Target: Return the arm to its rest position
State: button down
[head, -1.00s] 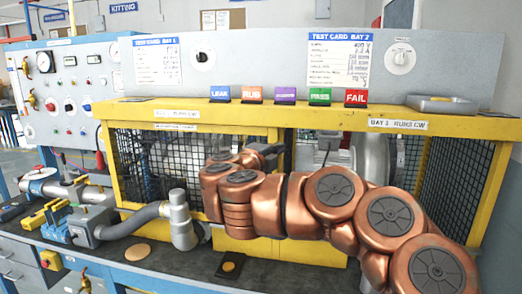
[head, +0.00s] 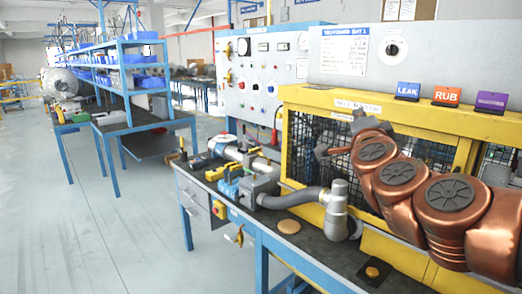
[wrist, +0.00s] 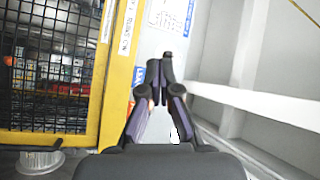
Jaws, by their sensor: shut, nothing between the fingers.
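My copper-coloured arm comes in from the right of the head view, folded in front of the yellow cage (head: 440,122). The cage's yellow frame (wrist: 117,70) and black mesh fill the left of the wrist view. I cannot tell the exact gap between gripper and cage.
The bench (head: 312,256) carries a grey hose fitting (head: 338,212), a yellow-and-blue tool (head: 230,180) and a round tan disc (head: 289,226). LEAK (head: 408,91), RUB (head: 447,96) and purple (head: 491,102) signs stand on the cage top. Open floor (head: 110,230) lies left, before blue shelving (head: 125,75).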

jog(key=s+a+f+n+g+y, duration=0.2)
jog(key=a+f+n+y, duration=0.2)
jog(key=a, duration=0.2)
jog(key=s+a+f+n+g+y, duration=0.1)
jog(key=s+a+f+n+y, duration=0.1)
jog(key=a+f+n+y, duration=0.25)
jog(key=s+a+f+n+g, duration=0.55)
jog(key=s+f, duration=0.25)
jog(key=f, duration=0.3)
jog(key=s+d+f+g+h, duration=0.1)
jog(key=s+d+f+g, duration=0.3)
jog(key=s, duration=0.5)
jog(key=s+d+f+n+g+h, duration=0.1)
jog(key=s+d+f+g+h, duration=0.1)
jog(key=s+f, duration=0.4)
jog(key=s+d+f+g+h+p, duration=0.1)
jog(key=s+d+f+g, duration=0.4)
jog(key=s, duration=0.8)
jog(key=shift+s+d+f+n+g+h, duration=0.35)
jog(key=shift+f+g+h, duration=0.2)
jog(key=shift+g, duration=0.4)
